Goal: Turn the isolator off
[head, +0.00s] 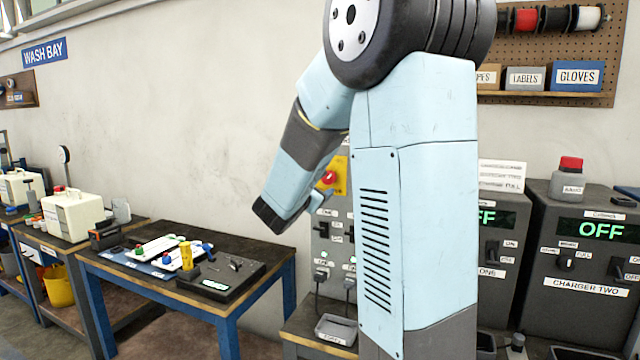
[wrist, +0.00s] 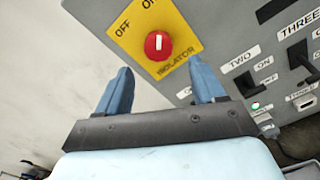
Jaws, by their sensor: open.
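The isolator is a round red knob (wrist: 158,45) with a white mark, on a yellow plate (wrist: 187,38) labelled OFF, ON and ISOLATOR. In the wrist view the mark points up, towards the ON label. The knob also shows in the head view (head: 328,177), partly hidden by my arm. My gripper (wrist: 160,68) is open and empty. Its two blue fingers stand apart below the knob in the wrist view, one to each side, with no visible contact.
Right of the plate, the grey panel carries black switches labelled TWO (wrist: 246,84) and THREE (wrist: 299,54). A workbench (head: 130,262) with a drone stands at left. Charger Two (head: 587,262) stands at right, its display reading OFF. Bare wall lies left of the panel.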

